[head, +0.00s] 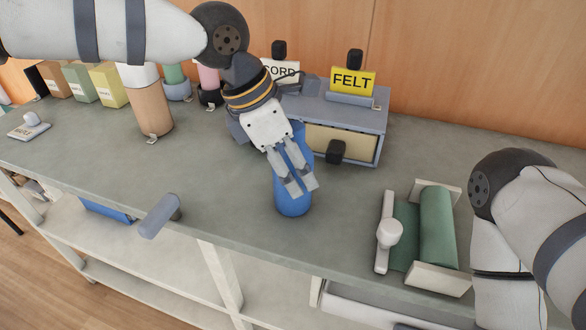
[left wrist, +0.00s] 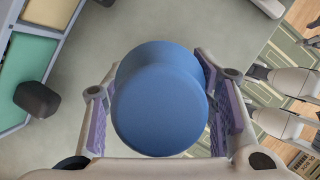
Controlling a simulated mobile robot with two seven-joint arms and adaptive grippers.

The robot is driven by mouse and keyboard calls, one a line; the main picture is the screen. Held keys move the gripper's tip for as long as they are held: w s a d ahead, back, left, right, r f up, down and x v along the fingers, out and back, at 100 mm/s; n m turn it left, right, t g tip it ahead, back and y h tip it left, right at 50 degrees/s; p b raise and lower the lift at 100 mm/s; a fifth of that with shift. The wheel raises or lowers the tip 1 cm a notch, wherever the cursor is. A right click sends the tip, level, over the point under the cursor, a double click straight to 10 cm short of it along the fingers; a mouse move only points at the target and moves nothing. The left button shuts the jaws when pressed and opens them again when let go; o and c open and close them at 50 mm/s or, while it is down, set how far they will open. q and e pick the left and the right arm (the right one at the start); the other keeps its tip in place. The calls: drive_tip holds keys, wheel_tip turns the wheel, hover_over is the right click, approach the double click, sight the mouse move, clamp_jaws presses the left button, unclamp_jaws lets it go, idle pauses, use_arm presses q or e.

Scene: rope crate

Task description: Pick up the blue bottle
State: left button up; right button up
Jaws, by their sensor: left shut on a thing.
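The blue bottle (head: 292,203) stands upright on the grey counter, in front of the drawer box in the head view. My left gripper (head: 301,186) reaches down over it from above and is shut on it, with the fingers on either side. In the left wrist view, the round top of the bottle (left wrist: 160,108) fills the space between the two fingers (left wrist: 165,112). The gripper hides part of the bottle in the head view. My right arm shows at the right edge of the head view, but its gripper is out of view.
A grey drawer box (head: 372,125) with a yellow FELT sign (head: 352,81) stands behind the bottle. A green roll (head: 437,228) on a holder lies to the right. A tan cylinder (head: 148,108) and several boxes stand at left. The counter (head: 215,185) left of the bottle is clear.

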use_arm(q)
wheel_tip(320, 180, up, 4)
drive_tip(key=shift+w+f, duration=0.1)
drive_tip(key=shift+f, duration=0.15)
drive_tip(key=s+d+r+p, duration=0.1)
drive_tip(key=s+d+r, duration=0.1)
drive_tip(key=s+r, duration=0.2)
drive_tip(key=s+d+r+p, duration=0.1)
drive_tip(key=s+d+r, duration=0.2)
drive_tip(key=s, duration=0.6)
wheel_tip(320, 180, up, 2)
drive_tip(key=shift+d+r, duration=0.2)
drive_tip(key=shift+d, duration=0.15)
use_arm(e)
drive_tip(key=w+r+t, duration=0.1)
drive_tip(key=w+r, duration=0.1)
drive_tip(key=shift+w+r, duration=0.3)
